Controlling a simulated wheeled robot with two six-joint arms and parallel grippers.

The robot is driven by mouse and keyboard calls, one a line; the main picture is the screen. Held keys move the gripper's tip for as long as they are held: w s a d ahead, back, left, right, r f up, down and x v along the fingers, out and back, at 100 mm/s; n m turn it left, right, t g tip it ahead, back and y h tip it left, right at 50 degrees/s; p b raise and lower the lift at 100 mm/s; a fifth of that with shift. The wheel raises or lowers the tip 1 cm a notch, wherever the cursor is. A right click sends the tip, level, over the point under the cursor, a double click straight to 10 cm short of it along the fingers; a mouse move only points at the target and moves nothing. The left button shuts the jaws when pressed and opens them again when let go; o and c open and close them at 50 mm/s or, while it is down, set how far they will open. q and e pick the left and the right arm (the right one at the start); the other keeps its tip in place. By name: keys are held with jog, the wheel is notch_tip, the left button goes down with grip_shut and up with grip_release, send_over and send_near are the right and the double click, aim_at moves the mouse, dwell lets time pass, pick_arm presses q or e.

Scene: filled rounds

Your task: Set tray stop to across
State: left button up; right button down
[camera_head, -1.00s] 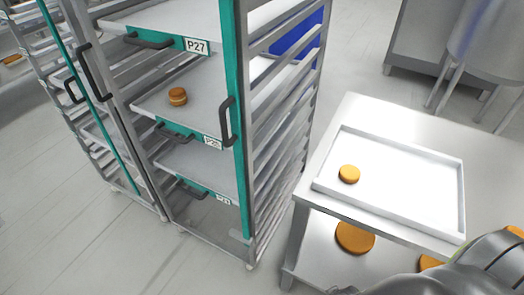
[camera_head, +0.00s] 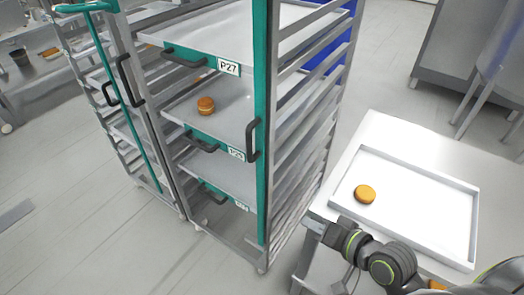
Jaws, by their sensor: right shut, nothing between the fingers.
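A tall metal rack holds several trays with teal fronts, one labelled P27 (camera_head: 229,67). A thin teal bar with a bent top (camera_head: 130,100) runs down along the left rack section, beside a black handle (camera_head: 129,82). A teal upright (camera_head: 262,120) with another black handle (camera_head: 252,140) stands at the rack's right front edge. I cannot tell for sure which of these is the tray stop. My right gripper (camera_head: 316,227) is shut and empty by the left edge of the table, apart from the rack. My left gripper is out of view.
A steel table (camera_head: 385,132) at the right carries a white tray (camera_head: 440,178) with an orange-brown round (camera_head: 365,194). A similar round (camera_head: 205,105) sits on a rack tray. Grey floor (camera_head: 75,190) is clear in front of the rack. Grey cabinets stand behind.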

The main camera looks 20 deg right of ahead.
aim_at(251, 148)
jog(key=w+a+r+m+t+y, duration=0.1)
jog(key=w+r+m+t+y, duration=0.2)
jog(key=r+m, duration=0.3)
notch_tip(251, 148, up, 4)
jog(key=shift+r+t, duration=0.1)
jog(key=shift+t, duration=0.6)
jog(key=p+x, duration=0.3)
jog(key=x, duration=1.1)
jog(key=shift+p, duration=0.4)
jog(key=shift+a, duration=0.1)
jog(key=x, duration=0.3)
jog(key=a+x, duration=0.1)
jog(key=x, duration=0.1)
jog(key=shift+a+r, duration=0.15)
